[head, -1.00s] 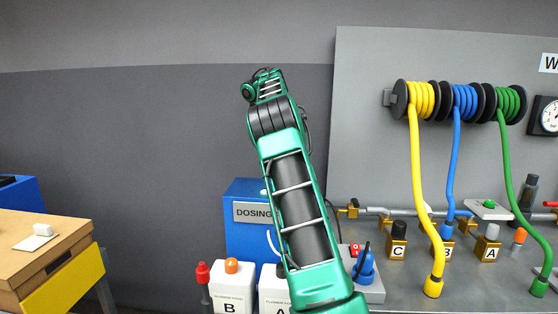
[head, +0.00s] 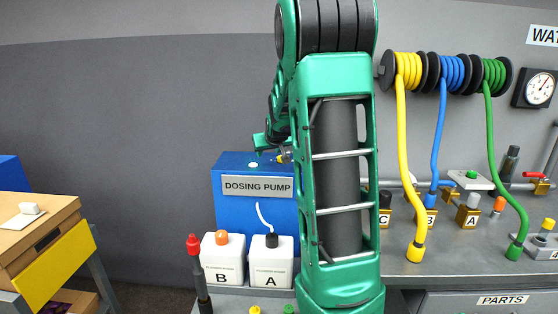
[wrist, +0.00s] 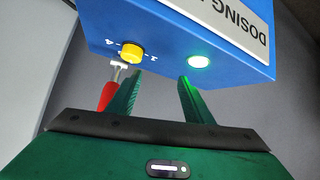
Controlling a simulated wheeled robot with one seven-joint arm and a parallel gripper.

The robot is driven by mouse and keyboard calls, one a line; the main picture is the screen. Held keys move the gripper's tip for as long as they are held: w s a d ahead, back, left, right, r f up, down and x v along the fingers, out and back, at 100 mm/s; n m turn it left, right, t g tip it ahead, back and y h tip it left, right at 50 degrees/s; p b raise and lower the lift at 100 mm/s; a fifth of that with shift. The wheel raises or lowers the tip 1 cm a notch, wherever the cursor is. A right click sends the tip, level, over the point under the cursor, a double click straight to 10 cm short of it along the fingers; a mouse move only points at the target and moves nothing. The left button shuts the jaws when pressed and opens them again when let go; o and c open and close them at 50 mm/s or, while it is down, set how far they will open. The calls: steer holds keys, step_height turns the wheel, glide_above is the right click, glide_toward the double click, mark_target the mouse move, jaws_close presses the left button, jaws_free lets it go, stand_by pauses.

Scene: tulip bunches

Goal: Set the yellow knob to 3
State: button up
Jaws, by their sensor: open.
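The yellow knob (wrist: 131,52) sits on a face of the blue dosing pump (wrist: 175,22) in the wrist view. Small white scale marks flank it; a 4 reads on its left, and the knob's exact setting is too small to tell. My gripper (wrist: 159,79) is open and empty, with its two green fingers pointing at the pump. The left finger's tip is close below the knob, the right finger's tip just below a lit green button (wrist: 199,62). In the head view the pump (head: 225,208) stands behind my arm, which hides its right part.
A red-handled metal part (wrist: 108,95) is close to my left finger in the wrist view. White bottles B (head: 222,262) and A (head: 270,265) stand before the pump. A red-capped post (head: 194,245) is left of them. Coloured hoses hang at the right.

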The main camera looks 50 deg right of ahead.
mark_target(281, 164)
steer(key=s+a+m+t+h, duration=0.1)
steer(key=s+m+h, duration=0.2)
steer(key=s, duration=0.6)
steer(key=x, duration=1)
steer(key=shift+w+d+r, duration=0.1)
steer(key=shift+w+r, duration=0.1)
steer(key=shift+w, duration=0.15)
steer(key=c, duration=1.1)
steer(key=shift+o, duration=0.2)
steer(key=shift+a, duration=0.25)
